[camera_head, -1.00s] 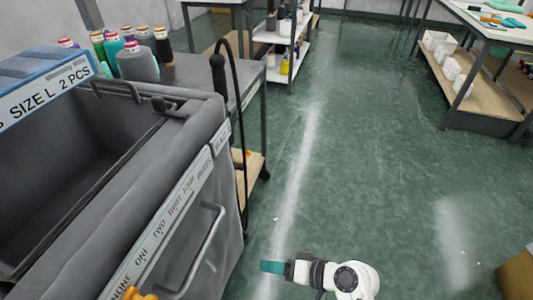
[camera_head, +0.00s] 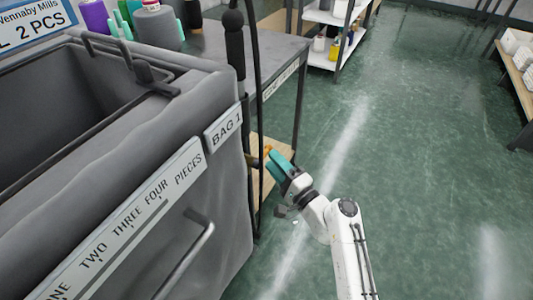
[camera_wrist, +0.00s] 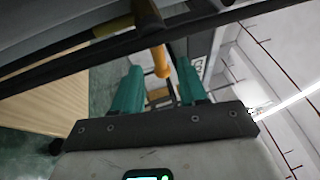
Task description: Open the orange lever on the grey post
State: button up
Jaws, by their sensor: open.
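The orange lever shows as a small orange piece (camera_head: 267,150) just beyond my gripper (camera_head: 277,161) in the head view, partly hidden by the teal fingers. In the wrist view the orange lever (camera_wrist: 160,62) points down between the tips of my open gripper (camera_wrist: 159,70), with a gap on each side. Its upper end (camera_wrist: 146,14) runs up behind a dark bar. I cannot tell whether a finger touches it. I cannot clearly pick out the grey post behind it.
A large grey bag cart (camera_head: 190,100) with a label strip and handle fills the left. A thin black upright rod (camera_head: 257,110) stands very close to my gripper. A grey table (camera_head: 275,48) with yarn cones (camera_head: 158,28) is behind. The green floor to the right is clear.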

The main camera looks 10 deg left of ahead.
aim_at(265, 151)
jog(key=shift+b+x, duration=0.35)
jog(key=shift+x, duration=1.95)
jog(key=shift+s, duration=0.1)
grip_shut()
